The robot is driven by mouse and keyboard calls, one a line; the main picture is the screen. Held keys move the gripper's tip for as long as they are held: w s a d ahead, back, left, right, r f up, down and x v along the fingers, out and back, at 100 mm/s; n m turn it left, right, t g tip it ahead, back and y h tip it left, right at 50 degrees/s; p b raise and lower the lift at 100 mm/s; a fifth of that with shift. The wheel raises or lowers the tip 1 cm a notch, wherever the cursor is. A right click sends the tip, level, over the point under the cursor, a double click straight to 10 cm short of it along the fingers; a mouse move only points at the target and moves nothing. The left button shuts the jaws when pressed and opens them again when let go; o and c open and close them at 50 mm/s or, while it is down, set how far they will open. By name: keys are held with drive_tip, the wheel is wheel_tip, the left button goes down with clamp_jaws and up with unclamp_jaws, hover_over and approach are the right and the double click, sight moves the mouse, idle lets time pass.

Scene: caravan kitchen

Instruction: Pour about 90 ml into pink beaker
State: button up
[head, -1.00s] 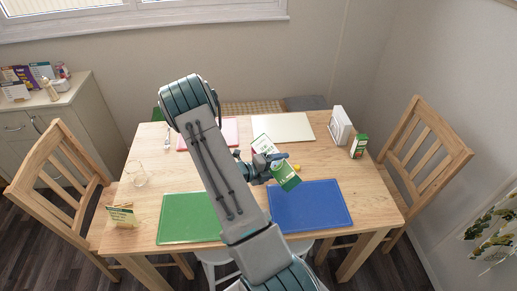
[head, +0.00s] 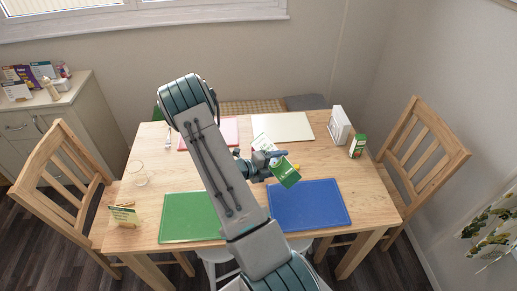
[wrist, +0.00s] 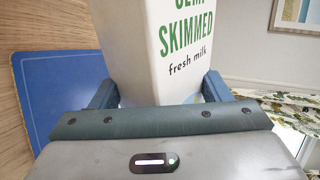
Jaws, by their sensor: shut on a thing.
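My gripper (head: 270,162) is shut on a milk carton (head: 285,173), held tilted above the table between the white and blue mats. In the wrist view the carton (wrist: 180,50) is white with green lettering reading "SKIMMED fresh milk", between my two fingers (wrist: 160,92). Its spout is not visible, and I cannot see any milk flowing. I do not make out a pink beaker in either view; my arm and the carton cover part of the table.
The wooden table (head: 375,205) carries a green mat (head: 185,218), blue mat (head: 315,208), pink mat (head: 228,130) and white mat (head: 290,125). A clear glass (head: 137,174) and a small card (head: 124,216) stand left. A white holder (head: 339,126) and green-white box (head: 358,147) stand right.

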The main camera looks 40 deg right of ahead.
drive_tip(key=shift+r+p, duration=0.25)
drive_tip(key=shift+p, duration=0.05)
drive_tip(key=shift+s+d, duration=0.1)
drive_tip(key=shift+s, duration=0.2)
drive_tip(key=shift+s+r, duration=0.1)
drive_tip(key=shift+s, duration=0.15)
drive_tip(key=shift+s+n, duration=0.2)
drive_tip(key=shift+n, duration=0.1)
drive_tip(key=shift+r+g+p, duration=0.3)
drive_tip(key=shift+r+p, duration=0.1)
drive_tip(key=shift+p, duration=0.35)
idle(0.8)
drive_tip(key=shift+r, duration=0.1)
idle(0.4)
